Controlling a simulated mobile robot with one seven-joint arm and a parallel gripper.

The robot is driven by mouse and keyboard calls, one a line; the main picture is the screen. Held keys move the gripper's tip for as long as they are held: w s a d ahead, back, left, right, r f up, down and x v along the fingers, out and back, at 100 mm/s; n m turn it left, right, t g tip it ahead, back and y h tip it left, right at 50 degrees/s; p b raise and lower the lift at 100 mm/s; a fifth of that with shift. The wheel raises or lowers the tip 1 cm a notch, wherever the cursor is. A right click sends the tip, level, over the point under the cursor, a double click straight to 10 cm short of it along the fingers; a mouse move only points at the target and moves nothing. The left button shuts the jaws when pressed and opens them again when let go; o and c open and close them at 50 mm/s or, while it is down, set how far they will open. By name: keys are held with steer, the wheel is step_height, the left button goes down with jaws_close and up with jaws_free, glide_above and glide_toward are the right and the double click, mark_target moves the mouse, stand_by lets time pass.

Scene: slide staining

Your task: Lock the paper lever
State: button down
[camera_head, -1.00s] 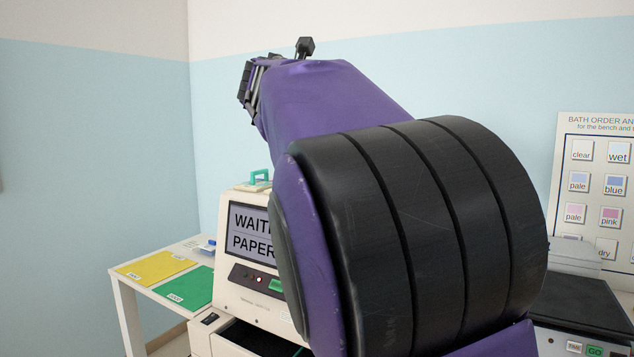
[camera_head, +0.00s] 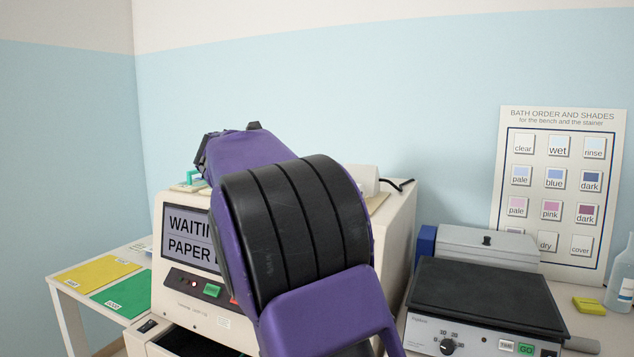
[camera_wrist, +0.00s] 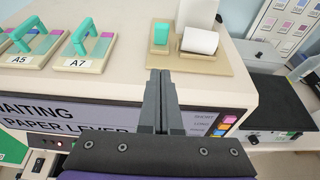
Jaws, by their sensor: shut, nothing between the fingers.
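The stainer machine (camera_head: 165,294) is cream, and its screen (camera_head: 187,234) reads "WAITING" and "PAPER L…", partly hidden by my arm. In the wrist view, the screen (camera_wrist: 50,113) shows "PAPER LEVER". On the machine's top, a tan plate (camera_wrist: 210,67) bears a white paper roll (camera_wrist: 200,41) and, left of it, an upright teal piece (camera_wrist: 160,36) that looks like the paper lever. My gripper (camera_wrist: 160,73) is shut and empty. Its tips appear just on the near side of the plate, below the teal piece in the picture. I cannot tell whether they touch anything.
Teal-handled racks marked A5 (camera_wrist: 27,45) and A7 (camera_wrist: 82,46) stand left on the machine top. A black-topped device (camera_head: 487,297) stands right of the machine. A side table with yellow (camera_head: 95,273) and green (camera_head: 121,297) mats is at left.

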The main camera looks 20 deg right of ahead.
steer(key=shift+d+f, duration=0.1)
steer(key=shift+f, duration=0.2)
steer(key=shift+w, duration=0.15)
steer(key=x, duration=0.9)
steer(key=shift+d+p, duration=0.15)
steer(key=shift+p, duration=0.15)
steer(key=shift+w+d+r+p, duration=0.2)
steer(key=shift+w+d+p, duration=0.1)
steer(key=shift+w+d, duration=0.25)
steer(key=shift+w+d+r+p, duration=0.25)
steer(key=shift+w+d, duration=0.35)
steer(key=shift+w+d+r, duration=0.15)
steer(key=shift+w+d, duration=0.25)
